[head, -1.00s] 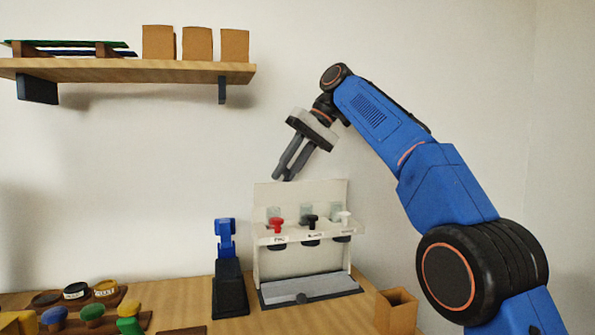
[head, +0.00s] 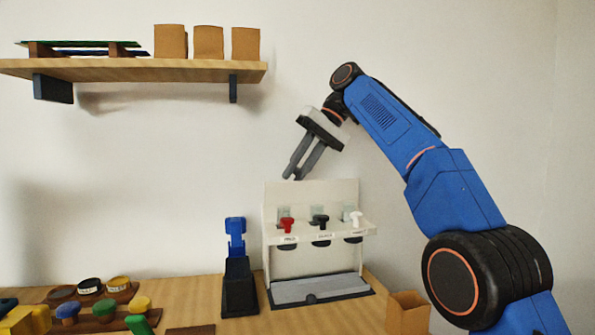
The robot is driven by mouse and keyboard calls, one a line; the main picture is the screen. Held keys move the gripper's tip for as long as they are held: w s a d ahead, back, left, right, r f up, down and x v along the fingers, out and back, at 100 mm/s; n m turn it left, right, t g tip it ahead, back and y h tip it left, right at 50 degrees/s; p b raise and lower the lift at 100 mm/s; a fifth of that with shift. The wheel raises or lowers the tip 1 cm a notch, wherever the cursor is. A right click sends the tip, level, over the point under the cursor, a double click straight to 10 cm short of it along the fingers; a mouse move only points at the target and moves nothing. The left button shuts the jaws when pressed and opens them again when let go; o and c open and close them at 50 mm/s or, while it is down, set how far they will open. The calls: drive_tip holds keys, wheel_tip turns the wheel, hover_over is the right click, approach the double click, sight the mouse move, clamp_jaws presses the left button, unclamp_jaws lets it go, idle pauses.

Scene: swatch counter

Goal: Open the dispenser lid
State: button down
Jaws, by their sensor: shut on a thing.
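The dispenser (head: 318,262) is a white stand on the wooden counter, with a red, a black and a white tap along its front ledge. Small clear containers show behind the taps. A flat white panel, seemingly the dispenser lid (head: 335,194), stands upright at its top back. My gripper (head: 292,177) reaches down from the upper right, its two grey fingers slanting to the lid's top edge, left of the middle. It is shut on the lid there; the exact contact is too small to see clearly.
A blue and black device (head: 238,275) stands close left of the dispenser. An open brown box (head: 408,313) is at its right front. Colored knobs and round pots (head: 90,286) fill the counter's left. A wall shelf (head: 140,69) with brown containers hangs upper left.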

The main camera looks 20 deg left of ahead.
drive_tip(key=shift+w+a+f, duration=0.1)
drive_tip(key=shift+a+f, duration=0.05)
drive_tip(key=shift+f, duration=0.35)
drive_tip(key=c, duration=1.7)
unclamp_jaws()
drive_tip(key=shift+o, duration=0.2)
drive_tip(key=shift+r, duration=0.25)
